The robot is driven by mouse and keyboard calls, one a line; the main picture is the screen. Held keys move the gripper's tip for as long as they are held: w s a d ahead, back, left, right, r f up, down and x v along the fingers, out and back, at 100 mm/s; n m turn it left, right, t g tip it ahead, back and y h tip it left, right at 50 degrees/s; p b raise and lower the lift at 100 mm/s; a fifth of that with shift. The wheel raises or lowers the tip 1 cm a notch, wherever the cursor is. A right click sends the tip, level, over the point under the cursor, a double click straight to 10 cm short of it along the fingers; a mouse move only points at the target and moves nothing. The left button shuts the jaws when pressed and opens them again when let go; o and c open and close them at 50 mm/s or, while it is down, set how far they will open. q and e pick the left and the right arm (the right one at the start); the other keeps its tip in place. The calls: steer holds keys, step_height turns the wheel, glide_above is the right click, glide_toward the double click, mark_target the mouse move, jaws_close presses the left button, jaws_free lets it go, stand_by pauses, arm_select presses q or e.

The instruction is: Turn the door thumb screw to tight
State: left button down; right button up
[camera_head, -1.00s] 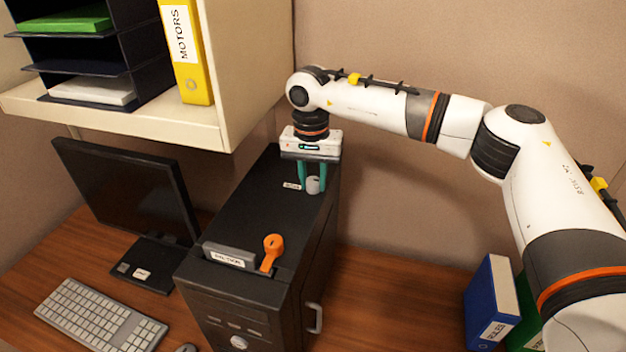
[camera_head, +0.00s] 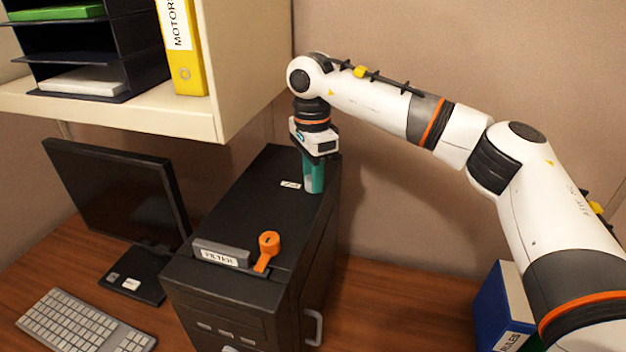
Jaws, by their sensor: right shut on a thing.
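The black computer tower (camera_head: 250,215) stands on the desk, with a small white label (camera_head: 290,185) on its top near the back. My right gripper (camera_head: 314,187) points straight down at the back right of the tower's top, beside that label. Its teal fingers are shut on the thumb screw, which they hide almost wholly, so its turn angle cannot be read. My left gripper is out of view.
An orange lever (camera_head: 268,245) and a grey labelled handle (camera_head: 221,254) are at the front of the tower's top. A shelf (camera_head: 180,118) overhangs at upper left. The monitor (camera_head: 115,195) and keyboard (camera_head: 85,322) are left, a blue binder (camera_head: 492,308) right.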

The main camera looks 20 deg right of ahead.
steer(key=m+b, duration=0.1)
steer(key=m, duration=0.5)
steer(key=shift+r+b, duration=0.1)
steer(key=shift+b, duration=0.2)
stand_by(0.4)
steer(key=o, duration=1)
steer(key=shift+c, duration=0.2)
steer(key=shift+r+b, duration=0.3)
steer(key=shift+r, duration=0.15)
step_height(320, 180, up, 11)
steer(key=b, duration=0.1)
steer(key=shift+w+d, duration=0.1)
steer(key=shift+w, duration=0.05)
